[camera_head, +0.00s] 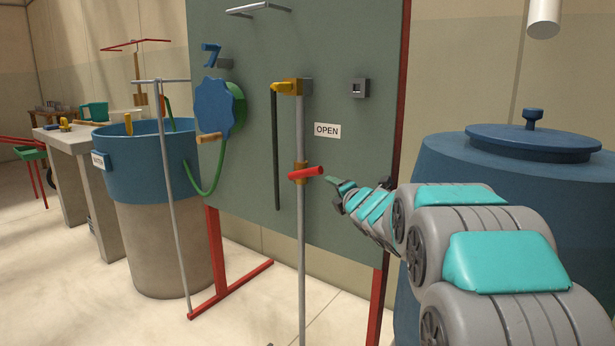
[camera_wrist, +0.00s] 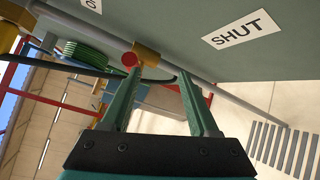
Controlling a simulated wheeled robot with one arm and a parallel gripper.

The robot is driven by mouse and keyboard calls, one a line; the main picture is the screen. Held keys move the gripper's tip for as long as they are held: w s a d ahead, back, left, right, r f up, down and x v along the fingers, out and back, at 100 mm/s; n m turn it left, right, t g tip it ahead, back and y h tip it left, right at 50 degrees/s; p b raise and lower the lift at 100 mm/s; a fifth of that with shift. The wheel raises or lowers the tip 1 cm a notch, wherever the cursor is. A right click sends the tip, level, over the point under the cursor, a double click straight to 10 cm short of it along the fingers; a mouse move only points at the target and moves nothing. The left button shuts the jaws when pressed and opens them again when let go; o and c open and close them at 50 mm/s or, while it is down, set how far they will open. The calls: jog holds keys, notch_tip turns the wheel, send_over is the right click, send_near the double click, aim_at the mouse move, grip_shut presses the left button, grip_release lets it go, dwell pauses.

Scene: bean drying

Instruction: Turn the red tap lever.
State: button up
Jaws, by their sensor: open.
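The red tap lever (camera_head: 306,172) sticks out from a brass valve (camera_head: 300,190) on a grey upright pipe, in front of a green board (camera_head: 340,215). It points right and slightly up in the head view. My gripper (camera_head: 335,184) is just right of the lever's free end. In the wrist view, the lever's round red end (camera_wrist: 129,60) shows by the tip of the left finger, and the brass valve (camera_wrist: 147,53) lies beyond. My gripper (camera_wrist: 157,76) is open with nothing visible between its fingers. Contact with the lever cannot be told.
An OPEN label (camera_head: 327,130) is above right of the lever; a SHUT label (camera_wrist: 244,29) shows in the wrist view. A dark hanging bar (camera_head: 276,150) and a blue wheel (camera_head: 214,107) with green hose are left. A large blue lidded barrel (camera_head: 450,165) stands right.

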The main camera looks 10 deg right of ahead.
aim_at(311, 175)
jog(key=a+n+y, duration=0.1)
jog(key=w+a+r+n+y, duration=0.1)
jog(key=n, duration=0.1)
jog(key=w+a+r+n+t+y, duration=0.1)
jog(key=n, duration=0.1)
jog(key=shift+w+a+y, duration=0.15)
jog(key=shift+w+y, duration=0.1)
jog(key=shift+y, duration=0.05)
jog(key=p+x, duration=0.1)
jog(key=x, duration=0.5)
jog(key=shift+w, duration=0.2)
jog(key=shift+w+a+f+p, duration=0.2)
jog(key=shift+w+p, duration=0.1)
jog(key=shift+w, duration=0.25)
jog(key=shift+r, duration=0.1)
grip_shut()
dwell(0.4)
